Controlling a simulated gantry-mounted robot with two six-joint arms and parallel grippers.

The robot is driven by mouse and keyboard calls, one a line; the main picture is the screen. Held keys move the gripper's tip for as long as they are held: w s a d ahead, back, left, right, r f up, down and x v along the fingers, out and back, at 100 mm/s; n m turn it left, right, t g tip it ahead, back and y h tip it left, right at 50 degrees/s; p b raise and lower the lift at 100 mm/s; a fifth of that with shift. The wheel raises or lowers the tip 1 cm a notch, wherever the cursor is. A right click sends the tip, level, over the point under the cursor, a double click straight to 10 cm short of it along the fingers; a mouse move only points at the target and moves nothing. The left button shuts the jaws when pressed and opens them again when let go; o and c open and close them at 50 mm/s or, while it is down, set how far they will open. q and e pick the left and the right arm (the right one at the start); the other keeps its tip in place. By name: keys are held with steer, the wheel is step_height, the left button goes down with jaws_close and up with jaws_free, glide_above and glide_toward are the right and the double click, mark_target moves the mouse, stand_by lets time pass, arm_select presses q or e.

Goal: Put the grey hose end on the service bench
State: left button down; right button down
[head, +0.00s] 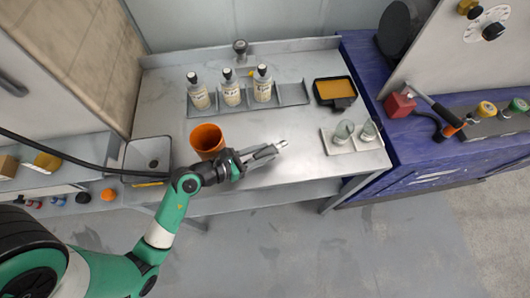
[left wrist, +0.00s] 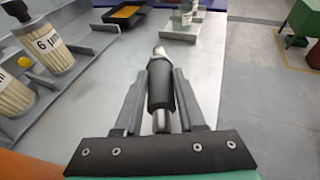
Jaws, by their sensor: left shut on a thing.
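My left gripper (head: 270,151) is shut on the grey hose end (left wrist: 161,88), a dark grey sleeve with bright metal at both ends. In the head view its metal tip (head: 282,144) sticks out past the fingers. The gripper is over the front part of the steel bench (head: 300,167), which I take as the service bench, to the right of an orange cup (head: 207,140). I cannot tell whether the hose end touches the bench top. In the left wrist view it points away from me over bare steel (left wrist: 200,85). My right gripper is not in view.
A rack with three labelled bottles (head: 231,93) stands at the back. A black tray with orange contents (head: 334,91) is at the back right, a pale block with two glasses (head: 345,143) at the right. Bare steel lies between. A purple bench (head: 410,150) adjoins on the right.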

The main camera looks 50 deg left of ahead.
arm_select(q)
steer(key=f+b, duration=0.1)
steer(key=f, duration=0.1)
steer(key=w+f+b, duration=0.1)
steer(key=f+b, duration=0.1)
steer(key=shift+a+f, duration=0.1)
steer(key=shift+f, duration=0.05)
steer(key=c, duration=0.5)
jaws_free()
